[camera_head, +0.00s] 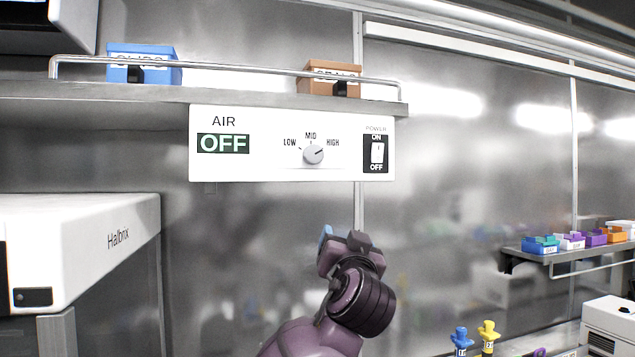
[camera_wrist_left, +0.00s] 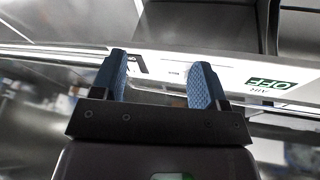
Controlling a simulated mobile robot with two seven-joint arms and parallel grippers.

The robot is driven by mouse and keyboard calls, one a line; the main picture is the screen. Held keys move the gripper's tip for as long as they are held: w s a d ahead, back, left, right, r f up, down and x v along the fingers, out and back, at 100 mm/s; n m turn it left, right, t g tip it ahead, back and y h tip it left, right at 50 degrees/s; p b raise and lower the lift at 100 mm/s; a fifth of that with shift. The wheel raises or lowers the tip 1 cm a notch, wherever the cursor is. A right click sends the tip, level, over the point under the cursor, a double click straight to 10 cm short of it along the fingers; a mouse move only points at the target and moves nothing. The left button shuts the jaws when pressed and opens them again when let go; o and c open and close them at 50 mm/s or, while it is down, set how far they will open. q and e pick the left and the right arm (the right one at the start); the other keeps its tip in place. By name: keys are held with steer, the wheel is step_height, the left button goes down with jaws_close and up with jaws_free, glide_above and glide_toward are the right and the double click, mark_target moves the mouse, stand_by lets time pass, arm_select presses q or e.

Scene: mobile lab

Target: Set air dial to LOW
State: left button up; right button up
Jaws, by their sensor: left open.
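The air dial (camera_head: 313,154) is a round grey knob on the white AIR panel (camera_head: 260,170). Its pointer line is turned to the upper right, toward HIGH. LOW is printed at its left and MID above it. The green display (camera_head: 223,144) reads OFF. My left gripper (camera_head: 342,241) is below the panel, a little right of the dial and apart from it. In the left wrist view its two blue fingers (camera_wrist_left: 160,68) are spread and empty, with the panel appearing upside down beyond them. I cannot make out the dial there. My right gripper is not in view.
A power switch (camera_head: 377,152) sits on the panel right of the dial. A shelf (camera_head: 60,90) with a rail, a blue box (camera_head: 143,60) and an orange box (camera_head: 331,80) is above. A white Halbrix machine (camera_head: 90,240) stands at left. Room before the panel is clear.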

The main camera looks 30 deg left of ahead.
mark_target(315, 155)
arm_select(q)
steer(key=s+r+n+g+y, duration=0.2)
steer(key=s+r+n+y, duration=0.25)
steer(key=r, duration=0.75)
steer(key=shift+n, duration=0.45)
steer(key=p+x, duration=0.3)
steer(key=x, duration=0.6)
steer(key=shift+a, duration=0.25)
steer(key=shift+x, duration=0.8)
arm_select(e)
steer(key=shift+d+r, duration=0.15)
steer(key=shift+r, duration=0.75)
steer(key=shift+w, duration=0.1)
arm_select(q)
steer(key=c, duration=0.9)
steer(key=shift+f, duration=0.1)
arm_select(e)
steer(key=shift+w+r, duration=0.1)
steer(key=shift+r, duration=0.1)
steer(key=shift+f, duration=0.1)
